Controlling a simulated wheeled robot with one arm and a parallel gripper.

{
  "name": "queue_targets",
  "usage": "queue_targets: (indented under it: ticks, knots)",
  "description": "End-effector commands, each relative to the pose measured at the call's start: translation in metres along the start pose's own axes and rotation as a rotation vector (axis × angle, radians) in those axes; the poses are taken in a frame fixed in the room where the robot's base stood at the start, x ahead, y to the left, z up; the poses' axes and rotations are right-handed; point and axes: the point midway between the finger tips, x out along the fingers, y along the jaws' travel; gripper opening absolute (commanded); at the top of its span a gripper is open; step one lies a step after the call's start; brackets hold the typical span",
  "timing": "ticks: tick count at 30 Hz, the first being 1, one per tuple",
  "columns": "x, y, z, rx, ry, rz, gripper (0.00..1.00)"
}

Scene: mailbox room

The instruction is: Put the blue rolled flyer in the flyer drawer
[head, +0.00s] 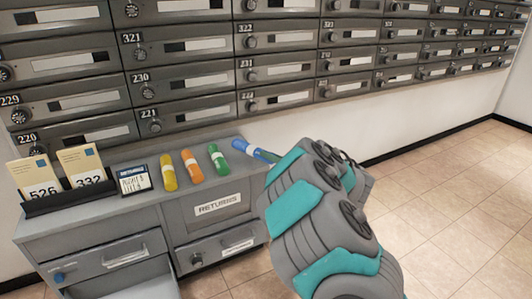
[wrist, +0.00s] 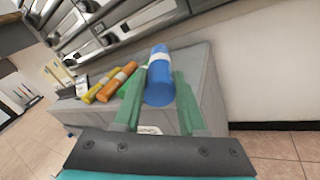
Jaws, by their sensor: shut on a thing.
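The blue rolled flyer (head: 242,147) with a white band is at the right end of the cabinet top in the head view. My gripper (wrist: 158,92) is shut on it, and the blue roll (wrist: 158,72) shows between the two green fingers in the wrist view. I cannot tell whether the roll still touches the top. In the head view my arm hides the roll's right end and most of the fingers. The grey cabinet has a drawer front with a handle (head: 127,256) at lower left and another front with a knob and label (head: 237,247) at lower right.
Yellow (head: 168,173), orange (head: 191,166) and green (head: 218,159) rolls lie left of the blue one. A small sign (head: 133,180) and upright envelopes (head: 82,168) stand further left. A RETURNS panel (head: 217,206) is on the front. Mailboxes line the wall; tiled floor is free at right.

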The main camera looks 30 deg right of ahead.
Motion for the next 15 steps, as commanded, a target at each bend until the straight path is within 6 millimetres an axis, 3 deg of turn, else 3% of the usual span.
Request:
queue_targets:
  ticks: [7, 15]
  knots:
    - [-0.038, 0.014, -0.004, -0.001, -0.002, -0.005, 0.00]
    - [-0.062, 0.025, -0.007, -0.002, -0.004, -0.002, 0.00]
